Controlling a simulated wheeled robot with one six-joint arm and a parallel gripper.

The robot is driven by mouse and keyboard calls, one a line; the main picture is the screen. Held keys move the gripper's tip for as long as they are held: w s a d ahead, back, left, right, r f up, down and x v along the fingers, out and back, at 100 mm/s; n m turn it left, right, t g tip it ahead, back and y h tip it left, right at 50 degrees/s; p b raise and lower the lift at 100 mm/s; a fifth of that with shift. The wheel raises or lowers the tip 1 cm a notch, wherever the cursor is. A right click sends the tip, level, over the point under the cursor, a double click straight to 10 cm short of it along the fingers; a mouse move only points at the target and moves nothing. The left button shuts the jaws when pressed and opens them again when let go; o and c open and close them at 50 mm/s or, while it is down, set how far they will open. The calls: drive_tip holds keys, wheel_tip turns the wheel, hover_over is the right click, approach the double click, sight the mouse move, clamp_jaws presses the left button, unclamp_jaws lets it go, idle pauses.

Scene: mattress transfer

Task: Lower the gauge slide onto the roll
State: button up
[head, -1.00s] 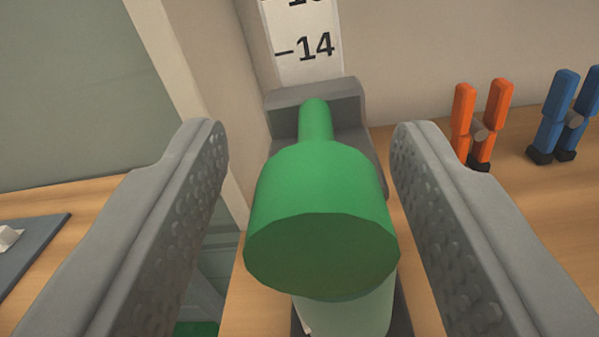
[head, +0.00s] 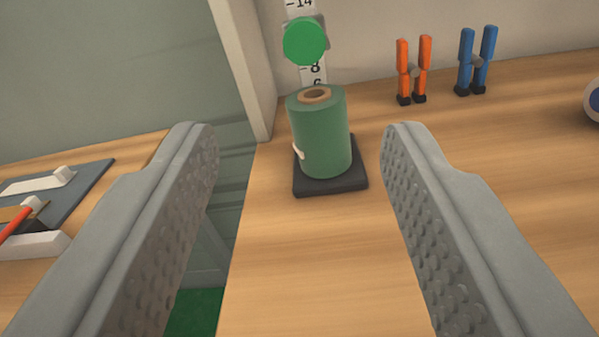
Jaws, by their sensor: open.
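The gauge slide (head: 321,30) is a grey block with a round green knob (head: 305,41) facing me, on an upright white numbered scale (head: 313,74) at the wall. The 14 mark shows just above it and the 8 mark just below. The green roll (head: 324,138), with a brown core, stands upright on a black base (head: 331,184) below the slide. A gap separates the slide from the roll's top. My gripper (head: 298,135) is open and empty, back from the slide and roll, which appear beyond its fingers.
Orange-handled pliers (head: 413,72) and blue-handled pliers (head: 477,62) stand at the wall on the right. A round white and blue thing (head: 594,100) is cut off at the right edge. A dark tray (head: 82,190) with white pieces lies left. The wooden worktop (head: 310,270) before the roll is clear.

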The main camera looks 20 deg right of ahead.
drive_tip(key=shift+s+a, duration=0.2)
drive_tip(key=shift+s, duration=0.1)
drive_tip(key=shift+c, duration=0.2)
drive_tip(key=shift+w+d, duration=0.1)
drive_tip(key=c, duration=0.4)
drive_tip(key=w+d+r+t+h, duration=0.1)
drive_tip(key=w+d+r+h, duration=0.1)
drive_tip(key=shift+w+d+m+t+h, duration=0.1)
drive_tip(key=shift+d+m+t+h, duration=0.05)
drive_tip(key=shift+m+t+h, duration=0.2)
clamp_jaws()
wheel_tip(320, 180, up, 4)
hover_over(304, 33)
drive_tip(key=s, duration=0.2)
drive_tip(key=shift+w+a+f+t+h, duration=0.15)
drive_tip(key=shift+a+f+h, duration=0.1)
drive_tip(key=shift+f, duration=0.7)
drive_tip(key=shift+w+a+f+t+h, duration=0.1)
drive_tip(key=shift+f+h, duration=0.1)
drive_tip(key=shift+f, duration=0.75)
